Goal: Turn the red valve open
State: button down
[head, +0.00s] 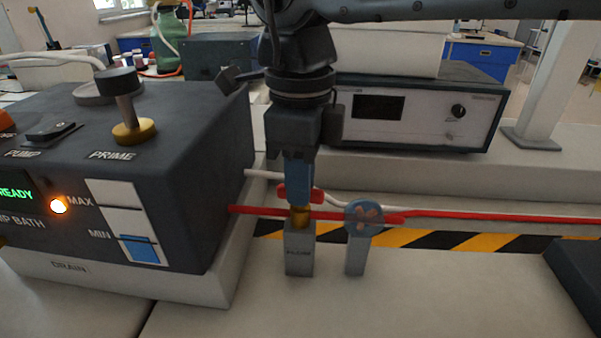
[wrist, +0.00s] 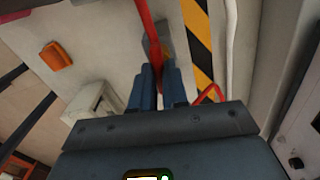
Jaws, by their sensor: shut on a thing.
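The red valve handle (head: 318,196) sits on a brass stem (head: 300,216) on top of a short grey post (head: 299,255). My gripper (head: 299,186) points straight down over it and is shut on the handle, with red showing on both sides of the blue fingers. In the wrist view my gripper (wrist: 158,75) has its two blue fingers close around a red part. The fingers hide the middle of the handle, so its exact angle is hard to tell. A round blue flow indicator (head: 364,217) stands on its own post just to the right.
A dark bath unit (head: 190,190) with a lit orange lamp (head: 58,205) stands close on the left. An instrument box (head: 420,115) stands behind.

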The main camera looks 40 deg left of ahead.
jog(key=shift+r+n, duration=0.1)
jog(key=shift+n, duration=0.6)
jog(key=c, duration=1.1)
grip_release()
jog(key=shift+c, duration=0.2)
notch_tip(320, 180, up, 8)
jog(key=shift+f+p, duration=0.15)
jog(key=shift+p, duration=0.15)
